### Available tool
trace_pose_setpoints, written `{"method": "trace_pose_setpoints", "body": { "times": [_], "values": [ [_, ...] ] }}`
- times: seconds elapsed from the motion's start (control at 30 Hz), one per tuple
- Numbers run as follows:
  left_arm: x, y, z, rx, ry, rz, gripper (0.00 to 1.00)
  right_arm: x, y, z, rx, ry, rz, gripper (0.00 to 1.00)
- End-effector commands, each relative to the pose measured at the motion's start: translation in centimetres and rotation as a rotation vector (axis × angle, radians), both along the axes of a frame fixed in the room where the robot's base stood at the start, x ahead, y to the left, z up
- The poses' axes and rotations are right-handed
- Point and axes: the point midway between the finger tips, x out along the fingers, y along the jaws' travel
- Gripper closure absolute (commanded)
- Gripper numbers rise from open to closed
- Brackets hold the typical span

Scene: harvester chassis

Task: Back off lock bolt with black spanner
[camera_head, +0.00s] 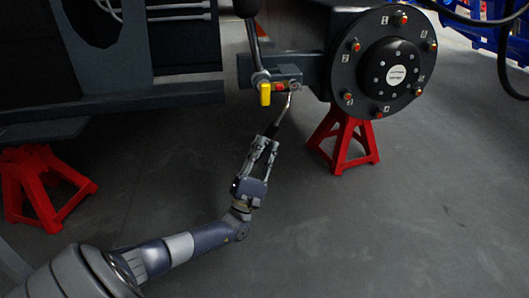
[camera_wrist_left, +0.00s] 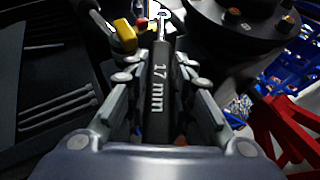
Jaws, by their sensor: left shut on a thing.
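My left gripper (camera_head: 266,148) is shut on the black spanner (camera_wrist_left: 158,95), which is marked "17 mm". The spanner's silver shank also shows in the head view (camera_head: 285,108), rising from my fingers to a small dark bracket (camera_head: 288,72) on the chassis. The spanner's head is at or very near the lock bolt (camera_head: 294,85) at the bracket's right end. I cannot tell whether its jaw is seated on the bolt. A yellow part (camera_head: 265,93) and an orange-red part (camera_head: 280,87) sit just left of the bolt. My right gripper is not in view.
A round black wheel hub (camera_head: 350,75) with several orange-tipped studs is right of the bracket. A red stand (camera_head: 343,145) is below it. Another red stand (camera_head: 40,180) is at the left. The grey floor (camera_head: 420,220) at lower right is clear.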

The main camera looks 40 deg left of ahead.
Motion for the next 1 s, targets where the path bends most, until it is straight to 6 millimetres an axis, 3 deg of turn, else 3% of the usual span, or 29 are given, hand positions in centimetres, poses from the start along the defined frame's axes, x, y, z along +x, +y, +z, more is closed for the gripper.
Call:
{"method": "trace_pose_setpoints", "body": {
  "times": [0.67, 1.0],
  "values": [
    [0.7, 0.8, 0.1, -0.001, -0.003, 0.001, 1.0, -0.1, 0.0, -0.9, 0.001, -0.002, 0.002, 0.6],
    [1.8, 0.0, -0.9, -0.055, -0.066, 0.001, 1.0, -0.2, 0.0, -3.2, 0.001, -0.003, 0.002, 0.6]
  ]
}}
